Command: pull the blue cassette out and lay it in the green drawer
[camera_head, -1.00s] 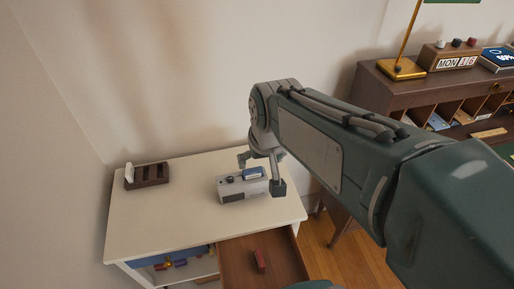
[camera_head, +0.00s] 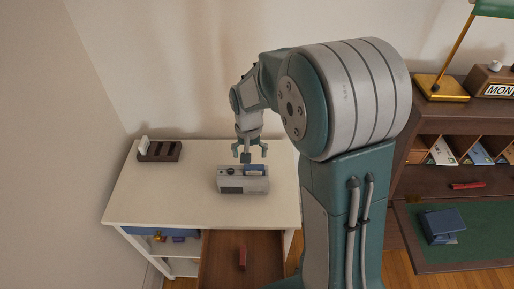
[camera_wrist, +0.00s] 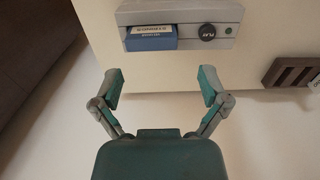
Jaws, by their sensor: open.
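The blue cassette (camera_head: 254,169) sits in the slot of a grey player (camera_head: 244,187) on the white table. In the wrist view the cassette (camera_wrist: 151,38) sticks out of the player's face, with a white labelled edge, beside a dark PLAY knob (camera_wrist: 207,31). My gripper (camera_head: 251,156) is open and empty, pointing down just above the player's back edge. In the wrist view its fingers (camera_wrist: 160,82) are spread, apart from the cassette. An open drawer (camera_head: 215,262) with a brown interior holds a red item; its front is cut off, so I cannot tell its colour.
A dark slotted rack (camera_head: 160,152) with a white item stands at the table's back left. Below the tabletop are a blue drawer front (camera_head: 147,231) and shelves with small items. A brown desk (camera_head: 430,118) with cubbyholes, a lamp and a blue box stands at right.

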